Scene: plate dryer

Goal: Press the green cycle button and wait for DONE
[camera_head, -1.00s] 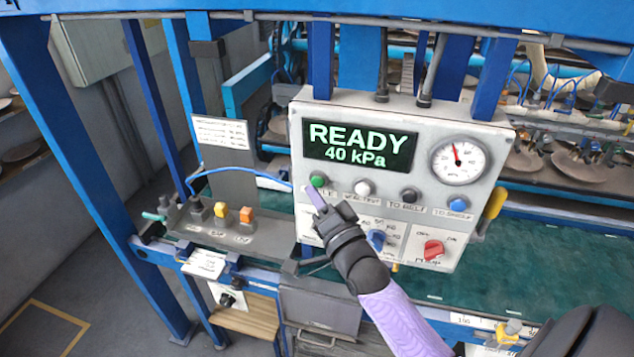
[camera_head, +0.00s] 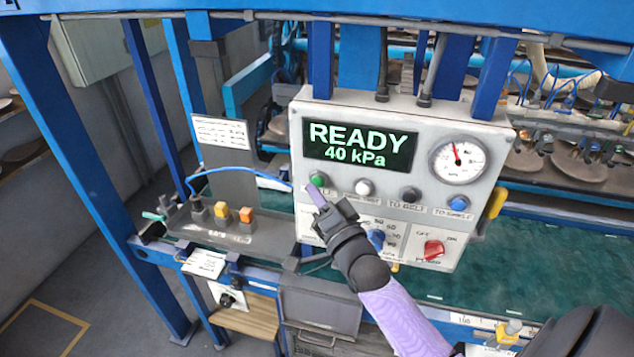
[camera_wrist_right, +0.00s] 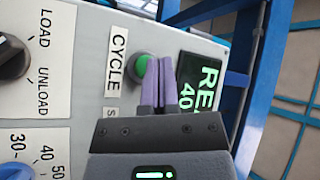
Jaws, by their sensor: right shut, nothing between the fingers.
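The green cycle button (camera_head: 317,179) is at the left of the button row on the grey control panel (camera_head: 480,235). It also shows in the right wrist view (camera_wrist_right: 141,66), beside the CYCLE label. The display (camera_head: 360,144) reads READY 40 kPa in green. My right gripper (camera_head: 313,189) is shut and empty, its purple fingertips just below the green button. In the right wrist view its fingers (camera_wrist_right: 158,62) overlap the button's edge; I cannot tell whether they touch it. My left gripper is not in view.
White (camera_head: 364,187), black (camera_head: 410,194) and blue (camera_head: 459,203) buttons continue the row. A blue knob (camera_head: 376,239), a red power switch (camera_head: 433,249) and a gauge (camera_head: 458,160) are on the panel.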

